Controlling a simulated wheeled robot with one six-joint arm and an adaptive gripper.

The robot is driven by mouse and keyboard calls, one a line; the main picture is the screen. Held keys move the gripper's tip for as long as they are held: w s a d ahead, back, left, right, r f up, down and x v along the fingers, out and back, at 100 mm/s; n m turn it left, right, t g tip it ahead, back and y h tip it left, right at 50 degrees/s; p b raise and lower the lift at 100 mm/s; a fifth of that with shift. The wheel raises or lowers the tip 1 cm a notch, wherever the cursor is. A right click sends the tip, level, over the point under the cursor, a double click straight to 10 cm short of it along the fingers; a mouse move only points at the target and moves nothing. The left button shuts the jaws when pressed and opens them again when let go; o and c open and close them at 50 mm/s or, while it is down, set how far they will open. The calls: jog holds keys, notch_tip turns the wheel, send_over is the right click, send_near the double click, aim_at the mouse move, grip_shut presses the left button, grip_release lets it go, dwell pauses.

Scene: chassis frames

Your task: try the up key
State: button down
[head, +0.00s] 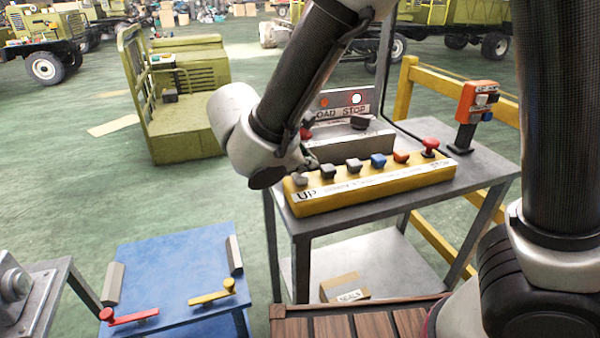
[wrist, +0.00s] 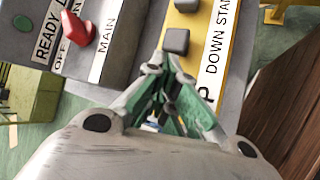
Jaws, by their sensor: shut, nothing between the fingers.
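The yellow key box (head: 375,186) lies on a grey metal table, with a row of keys on top. The up key (head: 300,180) is the grey key at its left end, above the "UP" lettering. In the wrist view it is hidden behind my fingers; only the "P" shows beside them. My gripper (head: 308,165) is shut and empty, close by the up key at the box's left end. Its green fingers meet at the tips in the wrist view (wrist: 165,65). I cannot tell if they touch the key. A dark grey key (wrist: 176,41) beside "DOWN" shows just past the tips.
A grey panel (head: 352,148) with lamps and a red switch (wrist: 78,30) stands close behind the box. A red mushroom button (head: 430,145) is at the box's right end. An orange control box (head: 478,100) stands at the table's back right. A blue table (head: 180,270) is front left.

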aim_at(304, 176)
jog(key=shift+f, duration=0.2)
dwell(0.5)
jog(key=shift+r, duration=1.05)
jog(key=shift+r, duration=0.1)
notch_tip(304, 176, up, 5)
jog(key=shift+f, duration=0.1)
dwell(0.4)
